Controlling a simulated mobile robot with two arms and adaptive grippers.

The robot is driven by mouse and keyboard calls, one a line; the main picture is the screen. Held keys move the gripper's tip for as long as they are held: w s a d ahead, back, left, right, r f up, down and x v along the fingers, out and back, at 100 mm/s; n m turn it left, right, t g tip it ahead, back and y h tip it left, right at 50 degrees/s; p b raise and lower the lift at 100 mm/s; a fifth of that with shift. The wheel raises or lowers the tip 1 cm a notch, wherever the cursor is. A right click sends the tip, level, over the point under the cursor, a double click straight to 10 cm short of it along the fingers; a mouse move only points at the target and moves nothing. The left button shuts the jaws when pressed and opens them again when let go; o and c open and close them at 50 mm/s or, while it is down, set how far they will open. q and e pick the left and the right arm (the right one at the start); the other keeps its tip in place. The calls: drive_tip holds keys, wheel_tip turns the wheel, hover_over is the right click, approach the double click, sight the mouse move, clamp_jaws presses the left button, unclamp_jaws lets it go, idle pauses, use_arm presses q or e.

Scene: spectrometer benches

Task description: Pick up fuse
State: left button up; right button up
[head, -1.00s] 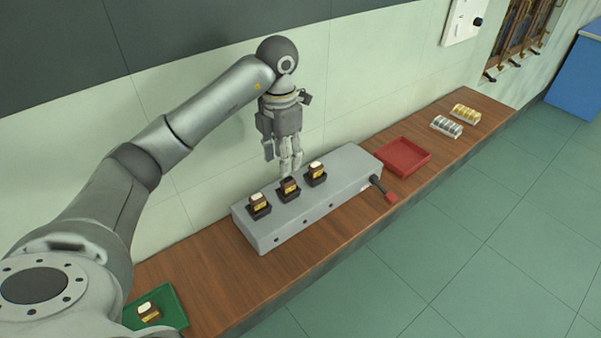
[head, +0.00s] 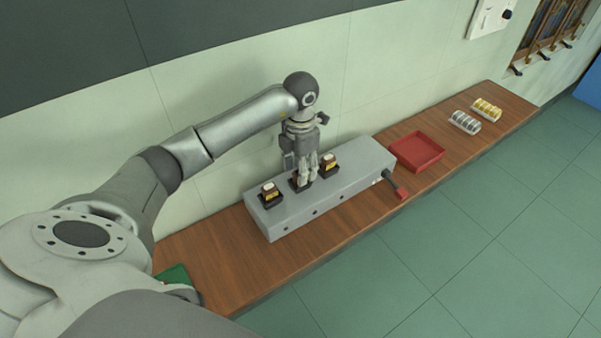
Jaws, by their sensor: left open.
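A grey fuse box (head: 318,207) stands on the wooden bench. Three dark fuses with pale tops and yellowish labels sit in its top: a left fuse (head: 269,190), a middle fuse (head: 297,182) and a right fuse (head: 329,162). My left gripper (head: 308,177) points down over the middle fuse, with its open fingers at or around it. The fingers hide much of that fuse, and I cannot tell whether they touch it. My right gripper is not in view.
A red tray (head: 417,151) lies right of the box, beside a red-ended lever (head: 397,189). Silver (head: 464,122) and gold (head: 487,109) cylinder racks stand at the far right. A green tray (head: 174,275) is partly hidden by my arm. The wall is close behind.

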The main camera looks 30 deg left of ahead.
use_arm(q)
drive_tip(key=shift+s+f, duration=0.1)
drive_tip(key=shift+f, duration=0.95)
clamp_jaws()
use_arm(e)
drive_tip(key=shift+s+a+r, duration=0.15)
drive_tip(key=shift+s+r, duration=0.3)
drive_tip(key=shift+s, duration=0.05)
use_arm(q)
drive_tip(key=shift+r, duration=0.15)
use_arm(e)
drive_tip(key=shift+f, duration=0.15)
